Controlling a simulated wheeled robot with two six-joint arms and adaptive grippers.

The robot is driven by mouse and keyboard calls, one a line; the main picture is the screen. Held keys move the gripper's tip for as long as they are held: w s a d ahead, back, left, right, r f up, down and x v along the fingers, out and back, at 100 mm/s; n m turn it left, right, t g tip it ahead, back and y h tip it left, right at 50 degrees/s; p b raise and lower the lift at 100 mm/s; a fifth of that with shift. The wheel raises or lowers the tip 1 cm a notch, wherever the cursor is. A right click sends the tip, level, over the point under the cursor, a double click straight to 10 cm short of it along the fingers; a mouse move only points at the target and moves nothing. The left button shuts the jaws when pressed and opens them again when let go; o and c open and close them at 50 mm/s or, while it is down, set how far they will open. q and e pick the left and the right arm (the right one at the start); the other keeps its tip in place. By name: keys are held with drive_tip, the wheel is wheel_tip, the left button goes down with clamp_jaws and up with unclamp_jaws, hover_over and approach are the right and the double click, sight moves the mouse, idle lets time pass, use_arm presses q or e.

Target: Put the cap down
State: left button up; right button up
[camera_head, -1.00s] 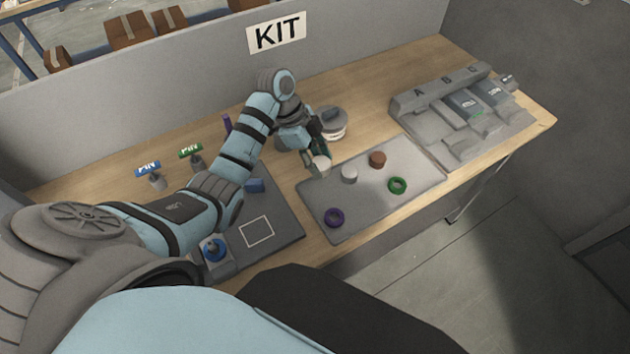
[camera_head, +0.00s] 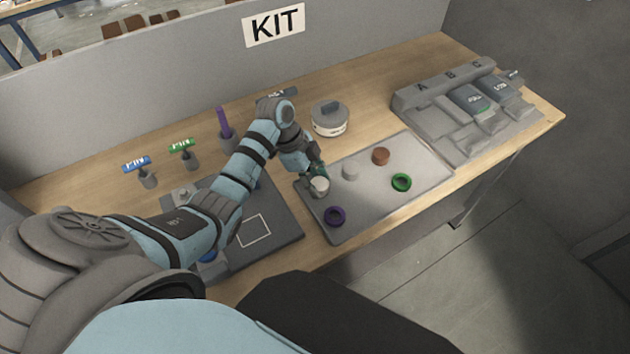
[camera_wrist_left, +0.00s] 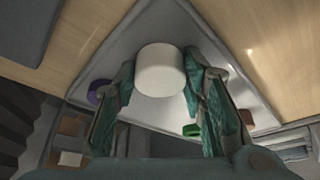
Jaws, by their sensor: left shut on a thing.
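My left gripper (camera_head: 318,177) is shut on a white cylindrical cap (camera_head: 320,187) over the left part of the grey tray (camera_head: 375,218). In the left wrist view the cap (camera_wrist_left: 160,72) sits between the two green finger pads of the gripper (camera_wrist_left: 158,85). I cannot tell whether the cap touches the tray. My right gripper is not in view.
The tray also holds a brown cap (camera_head: 381,156), a green ring (camera_head: 401,182) and a purple ring (camera_head: 336,215). A round grey-lidded container (camera_head: 330,119) stands behind it. A grey rack marked A, B, C (camera_head: 450,90) is at the right. A dark mat (camera_head: 276,222) lies left.

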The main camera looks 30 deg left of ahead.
use_arm(q)
drive_tip(key=o, duration=1.2)
drive_tip(key=p+v, duration=0.1)
drive_tip(key=v, duration=1.1)
drive_tip(key=shift+s+a, duration=0.1)
drive_tip(key=shift+a, duration=0.05)
